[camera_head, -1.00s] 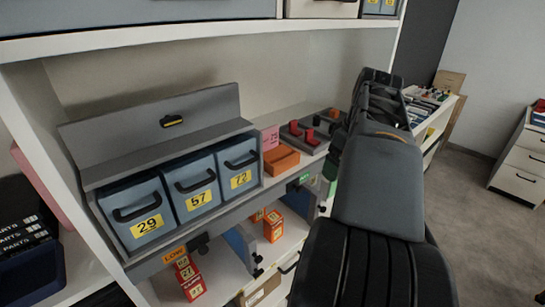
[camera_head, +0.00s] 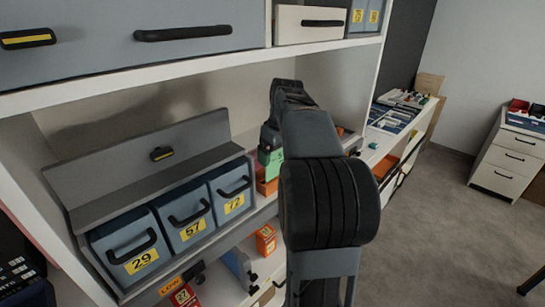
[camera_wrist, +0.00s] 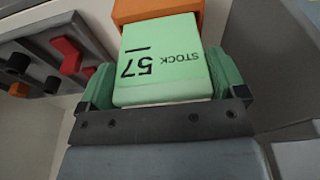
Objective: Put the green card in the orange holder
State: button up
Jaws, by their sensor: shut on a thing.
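The green card (camera_wrist: 160,55), printed "STOCK 57", sits between the green fingers of my gripper (camera_wrist: 163,88) in the wrist view. The gripper is shut on it. The orange holder (camera_wrist: 165,10) is just beyond the card's far edge, and the card covers part of it. I cannot tell whether the card touches the holder or enters it. In the head view, the orange holder (camera_head: 268,187) shows low behind my arm, right of the bin marked 72. Green at my gripper (camera_head: 269,163) is just above it; my arm hides much there.
Blue bins marked 29, 57 and 72 (camera_head: 228,188) stand left of the holder under a grey ledge (camera_head: 150,172). A grey rack with red and black pieces (camera_wrist: 68,55) is on the wrist view's left. A shelf board (camera_head: 200,75) runs above. Floor at right is clear.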

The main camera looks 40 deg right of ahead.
aim_at(273, 161)
jog(key=shift+w+a, duration=0.1)
jog(key=shift+w, duration=0.35)
jog(key=f, duration=0.1)
jog(key=f+p, duration=0.1)
jog(key=shift+w+f, duration=0.25)
jog(key=shift+f, duration=0.1)
jog(key=shift+c, duration=0.4)
jog(key=shift+f, duration=0.45)
jog(key=shift+f, duration=0.1)
jog(key=o, duration=0.7)
jog(key=shift+s+r+b, duration=0.1)
jog(key=shift+s+r, duration=0.1)
jog(key=shift+r, duration=1.1)
jog(key=shift+s+r+b, duration=0.1)
jog(key=shift+s+r, duration=0.15)
jog(key=shift+r, duration=1)
jog(key=shift+s+r+b, duration=0.1)
jog(key=shift+s+r, duration=0.1)
jog(key=shift+r, duration=1.1)
